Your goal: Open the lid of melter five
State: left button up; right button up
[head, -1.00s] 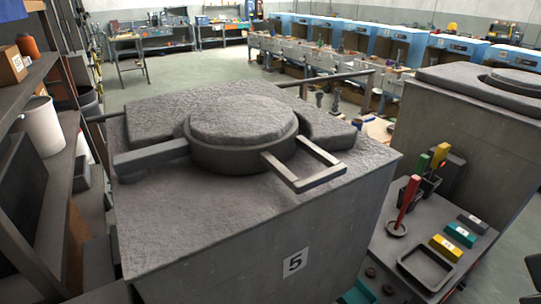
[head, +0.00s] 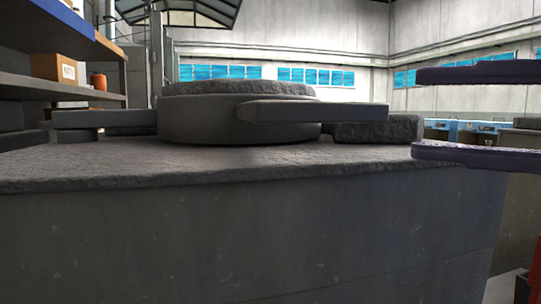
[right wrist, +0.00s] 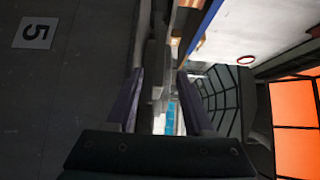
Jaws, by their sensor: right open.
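Melter five (head: 240,235) fills the lower head view, seen almost level with its grey top. Its round lid (head: 235,120) sits flat and closed on top. A bar handle (head: 318,112) sticks out from the lid to the right, and another bar (head: 100,118) sticks out to the left. My right gripper (head: 415,112) comes in from the right with its fingers one above the other. It is open and empty, its tips just right of the handle's end, apart from it in the picture. The right wrist view shows the open fingers (right wrist: 160,85). My left gripper is out of view.
The number 5 label (right wrist: 36,33) shows on the melter's side in the right wrist view. A shelf with a cardboard box (head: 72,70) and an orange jar (head: 99,81) stands at the left. Blue machines (head: 475,130) stand far back at the right.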

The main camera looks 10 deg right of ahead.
aim_at(341, 109)
jog(key=p+x, duration=0.3)
jog(key=x, duration=0.5)
jog(key=shift+w+a+r+p, duration=0.15)
jog(key=shift+w+a+p, duration=0.05)
jog(key=shift+a+p, duration=0.1)
jog(key=shift+w+a, duration=0.4)
jog(key=shift+a, duration=0.05)
jog(key=shift+c, duration=1.3)
grip_shut()
